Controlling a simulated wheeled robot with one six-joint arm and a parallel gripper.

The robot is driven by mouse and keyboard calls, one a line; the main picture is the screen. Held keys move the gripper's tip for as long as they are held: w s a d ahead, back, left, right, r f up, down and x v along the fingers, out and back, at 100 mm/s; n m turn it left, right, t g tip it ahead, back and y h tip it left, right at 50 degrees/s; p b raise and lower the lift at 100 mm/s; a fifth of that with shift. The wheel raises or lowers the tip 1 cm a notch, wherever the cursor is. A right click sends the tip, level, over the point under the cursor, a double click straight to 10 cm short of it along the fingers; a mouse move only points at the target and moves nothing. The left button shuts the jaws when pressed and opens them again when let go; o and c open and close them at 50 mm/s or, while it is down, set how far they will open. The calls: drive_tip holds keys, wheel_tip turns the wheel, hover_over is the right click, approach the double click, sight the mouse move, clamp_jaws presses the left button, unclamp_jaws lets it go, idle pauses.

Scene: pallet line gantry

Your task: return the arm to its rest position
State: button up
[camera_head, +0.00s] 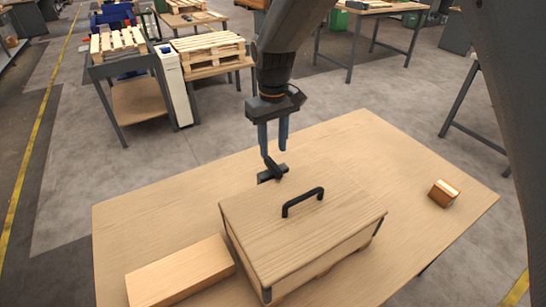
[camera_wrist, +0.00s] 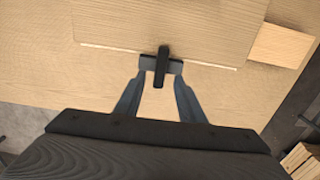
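My gripper (camera_head: 276,150) points down above the far edge of a wooden box (camera_head: 290,225). Its two fingers are apart, with nothing held between them. It also shows open in the wrist view (camera_wrist: 159,85). A dark latch (camera_head: 272,173) sits at the box's far edge, just below the fingertips. In the wrist view the latch (camera_wrist: 162,62) lies between and just beyond the fingertips; I cannot tell whether they touch it. The box lid is down, with a black handle (camera_head: 302,201) on top.
The box stands on a wooden table (camera_head: 370,150). A pale wooden block (camera_head: 180,275) lies left of the box, and a small wooden block (camera_head: 443,193) lies at the right. Other tables with pallets (camera_head: 208,50) stand behind, across open floor.

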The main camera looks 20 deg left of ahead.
drive_tip(key=shift+r, duration=1.1)
drive_tip(key=d+m, duration=0.5)
drive_tip(key=d, duration=1.8)
drive_tip(key=s+d+m, duration=0.2)
drive_tip(key=s+d, duration=0.4)
drive_tip(key=d, duration=0.3)
drive_tip(key=s+d+f+m+t, duration=0.1)
drive_tip(key=s+d+m, duration=0.2)
drive_tip(key=s+d, duration=0.3)
drive_tip(key=d, duration=0.3)
drive_tip(key=shift+s+d+f, duration=0.15)
drive_tip(key=shift+f, duration=0.1)
